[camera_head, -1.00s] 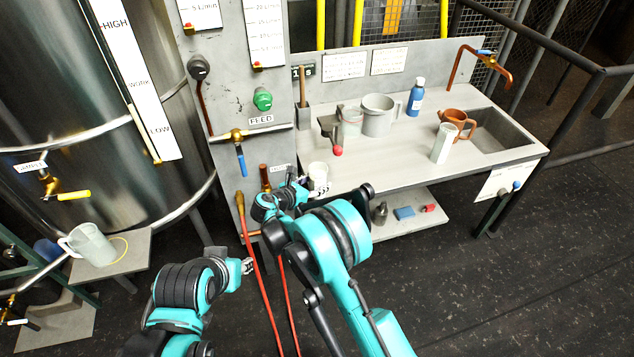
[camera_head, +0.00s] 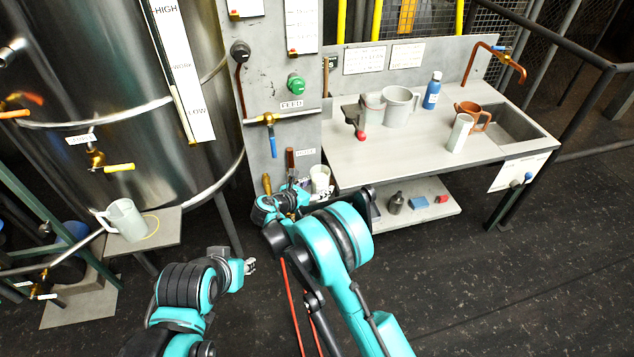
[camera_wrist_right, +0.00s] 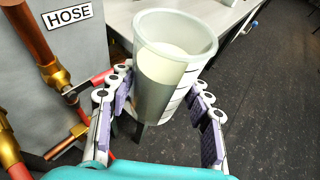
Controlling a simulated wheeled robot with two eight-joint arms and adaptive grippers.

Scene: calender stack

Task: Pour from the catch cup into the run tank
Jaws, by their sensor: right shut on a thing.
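A translucent, tapered cup with dark marks (camera_wrist_right: 172,75) holds pale cream liquid; I take it as the catch cup. It also shows in the head view (camera_head: 320,178), in front of the panel. My right gripper (camera_wrist_right: 163,88) is shut on it, one finger on each side, and it looks roughly upright. My left gripper (camera_head: 249,267) is empty, low over the floor; its finger gap is too small to judge. A big steel tank (camera_head: 120,75) with a HIGH, WORK, LOW gauge stands at left; I cannot tell whether it is the run tank.
A clear jug (camera_head: 126,220) stands on a small shelf (camera_head: 165,232) by the tank. The grey valve panel (camera_head: 255,100) with the HOSE pipe is close beside the held cup. The bench (camera_head: 400,155) bears several vessels. Red hoses (camera_head: 292,310) hang near my right arm.

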